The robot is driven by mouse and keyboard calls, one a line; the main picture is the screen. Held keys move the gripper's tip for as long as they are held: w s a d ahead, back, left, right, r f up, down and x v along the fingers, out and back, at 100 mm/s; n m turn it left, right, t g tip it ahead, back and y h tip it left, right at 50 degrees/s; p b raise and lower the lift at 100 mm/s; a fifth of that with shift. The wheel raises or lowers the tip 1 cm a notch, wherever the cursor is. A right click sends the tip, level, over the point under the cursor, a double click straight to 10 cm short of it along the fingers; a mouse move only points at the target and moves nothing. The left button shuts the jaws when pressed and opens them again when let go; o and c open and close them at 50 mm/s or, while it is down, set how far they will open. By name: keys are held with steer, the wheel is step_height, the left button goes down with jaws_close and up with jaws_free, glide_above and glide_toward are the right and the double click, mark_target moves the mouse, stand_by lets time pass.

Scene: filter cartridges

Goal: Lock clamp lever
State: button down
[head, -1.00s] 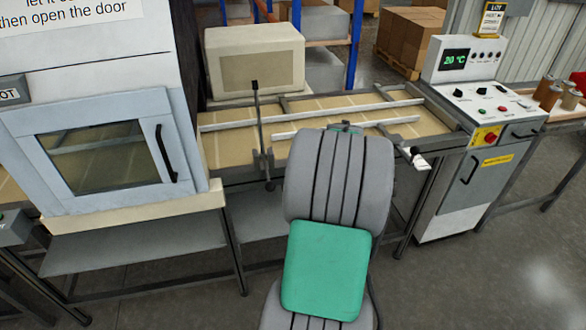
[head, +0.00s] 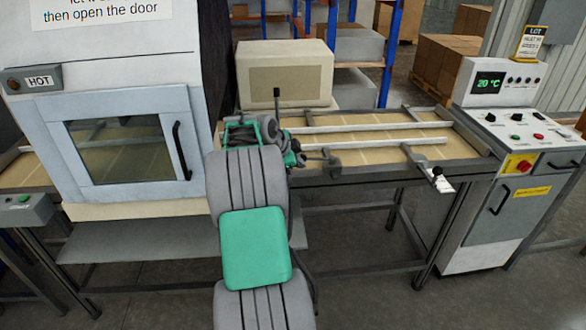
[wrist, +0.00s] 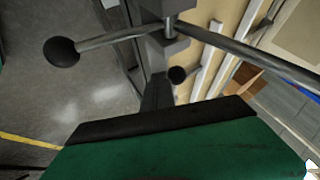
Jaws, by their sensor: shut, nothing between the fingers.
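In the wrist view a rod with a black ball knob (wrist: 62,52) runs left from a grey clamp block (wrist: 165,45), and another rod runs right. A second dark knob (wrist: 177,75) shows below the block. My gripper (head: 298,158) is shut and empty, beside the clamp at the conveyor's front edge. In the wrist view its dark fingers (wrist: 157,92) point at the block; I cannot tell whether they touch it.
The conveyor (head: 400,157) carries two pale guide rails (head: 370,143). An oven with a closed glass door (head: 125,148) stands left, with a HOT sign. A control cabinet (head: 520,135) reading 20 °C stands right. A beige box (head: 285,72) is behind. The floor in front is clear.

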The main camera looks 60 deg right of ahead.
steer(key=shift+w+d+r, duration=0.15)
steer(key=shift+w+d, duration=0.1)
steer(key=shift+w, duration=0.15)
steer(key=shift+w+r, duration=0.1)
steer(key=shift+w, duration=0.05)
steer(key=s+a+f+b, duration=0.2)
steer(key=a+b, duration=0.2)
steer(key=b, duration=0.1)
steer(key=v, duration=1)
steer(key=shift+d+r+p, duration=0.2)
steer(key=shift+r+p, duration=0.25)
steer(key=shift+w, duration=0.1)
